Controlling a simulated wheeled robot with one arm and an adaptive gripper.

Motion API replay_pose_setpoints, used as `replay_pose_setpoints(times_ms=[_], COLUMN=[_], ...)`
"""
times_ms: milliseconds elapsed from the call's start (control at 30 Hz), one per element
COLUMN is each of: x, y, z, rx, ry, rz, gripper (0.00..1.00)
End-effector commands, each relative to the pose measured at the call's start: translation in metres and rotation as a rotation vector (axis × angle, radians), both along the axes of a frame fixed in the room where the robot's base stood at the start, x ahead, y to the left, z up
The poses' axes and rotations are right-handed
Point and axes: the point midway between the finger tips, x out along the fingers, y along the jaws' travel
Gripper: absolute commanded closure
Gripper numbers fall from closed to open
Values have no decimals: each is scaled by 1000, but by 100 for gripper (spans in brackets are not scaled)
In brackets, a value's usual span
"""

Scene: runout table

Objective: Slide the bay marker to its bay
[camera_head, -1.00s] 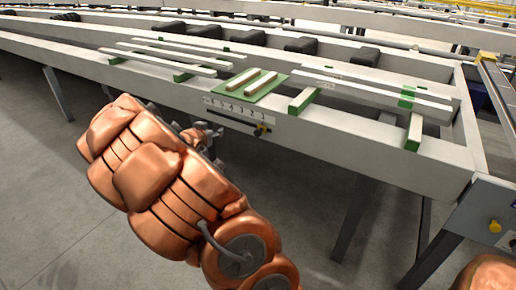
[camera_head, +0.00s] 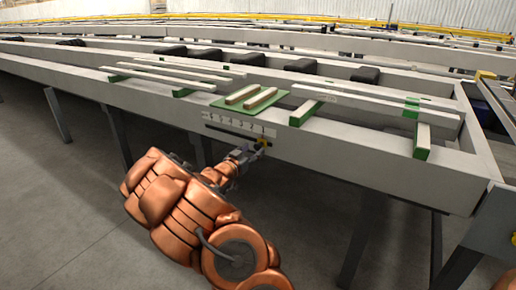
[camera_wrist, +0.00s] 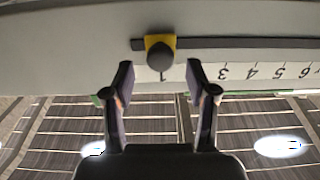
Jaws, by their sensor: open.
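The bay marker is a yellow block (camera_head: 263,143) with a round black knob. It sits at the right end of a dark slot (camera_head: 222,130) in the front face of the long grey table. A white strip of numbers (camera_head: 236,124) runs above the slot, and the marker is by the 1. In the wrist view the marker (camera_wrist: 160,52) is near the left end of the slot (camera_wrist: 230,43), with the numbers upside down. My gripper (camera_head: 254,151) is open in front of the marker. Its fingers (camera_wrist: 159,72) stand either side below the knob, apart from it; the 2 is hidden.
A green plate (camera_head: 226,104) with two wooden strips lies on the table above the slot. Long pale bars (camera_head: 375,103) rest on green blocks (camera_head: 305,112). Dark blocks (camera_head: 302,65) stand further back. Table legs (camera_head: 366,240) stand below on open grey floor.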

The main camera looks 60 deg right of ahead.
Motion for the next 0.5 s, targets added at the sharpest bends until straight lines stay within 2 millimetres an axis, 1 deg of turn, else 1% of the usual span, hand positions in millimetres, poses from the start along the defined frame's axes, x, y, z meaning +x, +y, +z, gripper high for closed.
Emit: replay_pose_setpoints(times_ms=[33, 200, 333, 500], x=[-1, 1, 1, 2], y=[-6, -22, -32, -40], z=[-1, 0, 0, 0], rx=[0, 0, -1, -1], ry=[-2, -3, -2, -2], rz=[-2, 0, -1, 0], gripper=[43, 43, 43, 43])
